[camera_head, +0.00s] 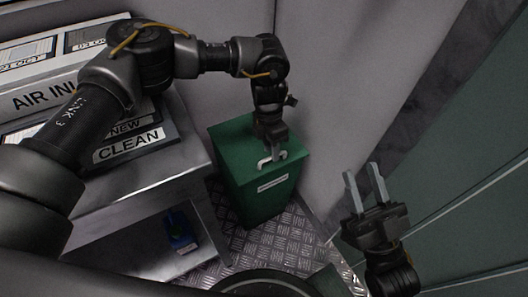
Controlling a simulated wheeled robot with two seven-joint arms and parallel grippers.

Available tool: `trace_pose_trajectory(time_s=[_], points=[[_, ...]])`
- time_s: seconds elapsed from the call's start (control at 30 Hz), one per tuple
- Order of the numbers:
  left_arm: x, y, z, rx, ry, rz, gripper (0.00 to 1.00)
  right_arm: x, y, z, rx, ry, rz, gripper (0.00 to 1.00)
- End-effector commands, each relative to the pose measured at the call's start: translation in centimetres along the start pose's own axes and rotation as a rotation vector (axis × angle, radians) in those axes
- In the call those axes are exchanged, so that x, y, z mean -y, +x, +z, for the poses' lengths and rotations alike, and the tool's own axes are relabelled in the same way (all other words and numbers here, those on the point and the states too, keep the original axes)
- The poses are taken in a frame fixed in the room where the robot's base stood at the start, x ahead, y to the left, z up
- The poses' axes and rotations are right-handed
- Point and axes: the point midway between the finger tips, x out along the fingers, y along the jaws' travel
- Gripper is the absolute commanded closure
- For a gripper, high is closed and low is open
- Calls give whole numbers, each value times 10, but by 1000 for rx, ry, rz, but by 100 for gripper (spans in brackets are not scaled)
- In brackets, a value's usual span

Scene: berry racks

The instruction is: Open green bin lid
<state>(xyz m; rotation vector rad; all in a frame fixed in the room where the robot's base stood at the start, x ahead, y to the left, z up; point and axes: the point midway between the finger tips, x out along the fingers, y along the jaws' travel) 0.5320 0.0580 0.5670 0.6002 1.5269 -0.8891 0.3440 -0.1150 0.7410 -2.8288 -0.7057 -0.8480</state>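The green bin (262,197) stands on the metal floor in the middle of the view, with its lid (233,140) lying flat on top. A light-coloured handle (266,162) sits on the front part of the lid. My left gripper (274,152) points down at the lid, right at the handle. Its fingertips overlap the handle, and I cannot tell whether they are closed on it. My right gripper (366,186) is open and empty, to the right of the bin, with its two fingers pointing up and apart.
A metal shelf unit (175,150) with boxes marked CLEAN and AIR INLET stands at the left. A blue object (181,237) lies on its lower level. Grey walls (350,70) close in behind and right of the bin. Diamond-plate floor (262,243) shows in front.

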Motion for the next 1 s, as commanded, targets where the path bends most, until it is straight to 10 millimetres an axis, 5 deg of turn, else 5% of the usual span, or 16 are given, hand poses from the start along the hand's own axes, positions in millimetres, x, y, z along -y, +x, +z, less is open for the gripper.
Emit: trace_pose_trajectory(time_s=[0.5,0.77,1.0], points=[[0,10,1,0,0,1,68,-8,-1,-12,-108,-9,21,64],[0,10,1,0,-1,1,100,-8,-1,-12,-107,-9,20,64],[-2,10,-3,-1,0,-1,100,-8,-2,-12,-106,-10,20,64]])
